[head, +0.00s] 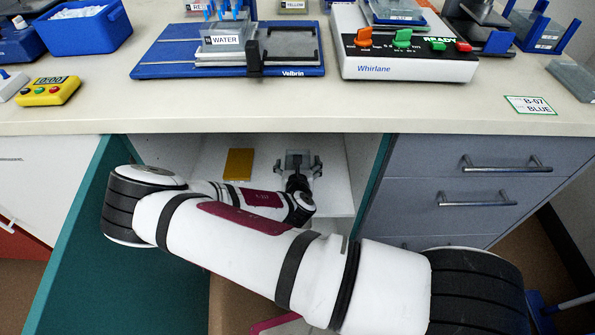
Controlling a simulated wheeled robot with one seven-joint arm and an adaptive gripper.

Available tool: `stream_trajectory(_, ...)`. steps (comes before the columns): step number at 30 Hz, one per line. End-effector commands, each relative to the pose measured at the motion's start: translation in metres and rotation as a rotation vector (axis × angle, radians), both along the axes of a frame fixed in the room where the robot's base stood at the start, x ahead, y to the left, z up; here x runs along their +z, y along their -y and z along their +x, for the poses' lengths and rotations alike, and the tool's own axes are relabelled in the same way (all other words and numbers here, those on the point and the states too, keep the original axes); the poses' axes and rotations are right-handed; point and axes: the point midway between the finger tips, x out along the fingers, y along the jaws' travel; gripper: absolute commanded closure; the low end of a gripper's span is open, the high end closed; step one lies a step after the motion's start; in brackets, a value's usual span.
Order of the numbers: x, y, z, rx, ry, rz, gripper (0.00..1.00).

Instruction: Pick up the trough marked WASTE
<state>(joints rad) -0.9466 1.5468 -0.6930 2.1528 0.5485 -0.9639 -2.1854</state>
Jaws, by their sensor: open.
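My gripper (299,163) is inside the open cupboard under the bench, its fingers apart. A small grey trough-like thing (298,156) is on the cupboard shelf, between or just beyond my fingertips. I cannot tell whether the fingers touch it. No label shows on it from here, and I cannot read the word WASTE anywhere. A grey trough marked WATER (221,47) stands on the blue Velbrin device on the bench top.
A yellow block (239,164) lies on the shelf to the left of my gripper. A teal open door (85,235) bounds the cupboard at left, grey drawers (470,185) at right. Above is the bench top (420,112), with a Whirlane device (405,68) and a yellow timer (48,91).

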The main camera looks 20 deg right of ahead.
Motion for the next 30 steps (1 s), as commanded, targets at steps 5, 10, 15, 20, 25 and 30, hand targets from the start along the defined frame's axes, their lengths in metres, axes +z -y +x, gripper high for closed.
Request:
stream_trajectory(5,-0.0005,0.0006,0.0022,0.0,0.0,0.0,0.12)
stream_trajectory(10,-0.0004,0.0006,0.002,0.0,0.0,0.0,0.32)
stream_trajectory(15,-0.0006,0.0004,0.0019,0.001,0.0,0.0,0.62)
stream_trajectory(20,-0.0006,0.0004,0.0018,0.001,0.0,0.0,0.62)
stream_trajectory(25,-0.0003,0.0002,0.0017,0.001,-0.001,0.001,0.62)
stream_trajectory(30,0.0078,0.0,0.0016,0.002,0.0,-0.001,0.62)
